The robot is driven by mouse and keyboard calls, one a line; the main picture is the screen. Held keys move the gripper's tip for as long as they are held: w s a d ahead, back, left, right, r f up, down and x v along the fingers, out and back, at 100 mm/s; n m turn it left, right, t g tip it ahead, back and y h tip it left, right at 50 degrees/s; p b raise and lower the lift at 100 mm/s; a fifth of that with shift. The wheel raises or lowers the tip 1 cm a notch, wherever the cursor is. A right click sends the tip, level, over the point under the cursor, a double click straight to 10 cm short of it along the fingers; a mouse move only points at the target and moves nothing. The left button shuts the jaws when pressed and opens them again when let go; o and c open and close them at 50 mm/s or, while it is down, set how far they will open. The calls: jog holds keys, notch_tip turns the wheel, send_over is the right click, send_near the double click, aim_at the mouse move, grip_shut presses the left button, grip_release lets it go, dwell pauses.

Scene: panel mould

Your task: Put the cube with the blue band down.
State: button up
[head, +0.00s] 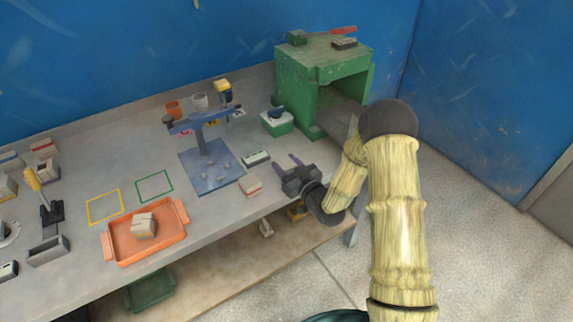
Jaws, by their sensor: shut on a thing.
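My gripper (287,166) is over the front edge of the workbench, right of the blue stand, its fingers pointing left and away. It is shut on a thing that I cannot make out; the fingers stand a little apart. No blue band shows clearly on any cube. A small pale block with a reddish side (250,186) lies on the bench just left of my gripper. Another pale cube with a brownish band (144,226) sits in the orange tray (123,255).
A blue stand (194,179) rises mid-bench. A dark-and-white block (256,158) and a green-and-white box (277,123) stand near it. A large green housing (310,75) stands behind my gripper. Yellow (89,210) and green (138,190) outlined squares are empty.

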jog(key=shift+a+f, duration=0.1)
jog(key=shift+f, duration=0.1)
jog(key=o, duration=1)
jog(key=shift+o, duration=0.2)
jog(key=shift+r+p, duration=0.15)
jog(key=shift+p, duration=0.25)
jog(key=v, duration=1.7)
jog(key=shift+d, duration=0.25)
